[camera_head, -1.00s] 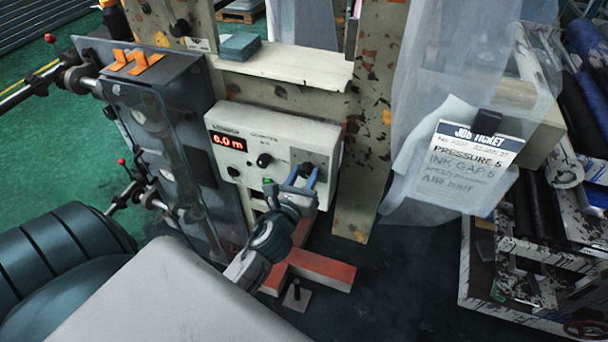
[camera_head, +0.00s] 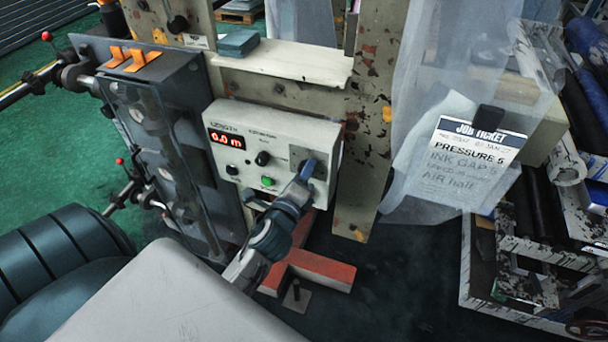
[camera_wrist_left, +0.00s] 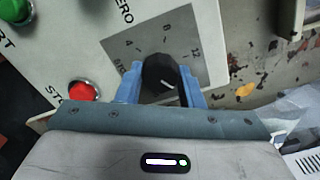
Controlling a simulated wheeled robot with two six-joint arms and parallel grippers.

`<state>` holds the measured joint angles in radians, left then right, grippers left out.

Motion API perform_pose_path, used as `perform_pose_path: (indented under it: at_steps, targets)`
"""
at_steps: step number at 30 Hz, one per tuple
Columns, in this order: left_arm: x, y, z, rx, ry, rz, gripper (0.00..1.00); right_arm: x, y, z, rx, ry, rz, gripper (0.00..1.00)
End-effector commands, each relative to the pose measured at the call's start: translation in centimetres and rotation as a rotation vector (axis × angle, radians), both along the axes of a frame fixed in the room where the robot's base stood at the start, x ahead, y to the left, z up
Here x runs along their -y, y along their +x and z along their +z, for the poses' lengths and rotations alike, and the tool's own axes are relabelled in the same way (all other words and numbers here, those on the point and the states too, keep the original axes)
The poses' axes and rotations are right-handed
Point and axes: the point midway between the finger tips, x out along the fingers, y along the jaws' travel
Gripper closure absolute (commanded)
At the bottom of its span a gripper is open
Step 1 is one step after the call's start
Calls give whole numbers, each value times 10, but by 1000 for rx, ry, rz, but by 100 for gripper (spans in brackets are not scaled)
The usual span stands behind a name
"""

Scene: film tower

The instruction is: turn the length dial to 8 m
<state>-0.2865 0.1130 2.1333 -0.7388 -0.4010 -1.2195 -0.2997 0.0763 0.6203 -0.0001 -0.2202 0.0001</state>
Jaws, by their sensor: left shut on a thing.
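The control box (camera_head: 275,150) has a lit red display (camera_head: 227,140) that seems to read 0.0 m. The dark length dial (camera_wrist_left: 165,80) sits on a grey scale plate (camera_wrist_left: 150,42) at the box's right side. The plate has marks including 8 at its upper middle. A short white line shows on the dial; which mark it points to is unclear. My left gripper (camera_head: 305,172) is at the plate, and its blue fingers (camera_wrist_left: 160,92) are shut on the dial, one each side. In the head view the gripper hides most of the dial. My right gripper is out of view.
A green button (camera_head: 268,181) and a black knob (camera_head: 262,158) are left of the plate. A red button (camera_wrist_left: 83,91) lies close to the left finger in the wrist view. A job ticket (camera_head: 468,160) hangs on sheeting at right.

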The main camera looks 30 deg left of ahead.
Motion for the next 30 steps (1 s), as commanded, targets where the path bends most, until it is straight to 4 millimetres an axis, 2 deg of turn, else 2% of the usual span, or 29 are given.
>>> perform_pose_path:
  at_steps: [30]
  targets:
    - [0,0,-1,225,-937,0,89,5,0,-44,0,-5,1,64]
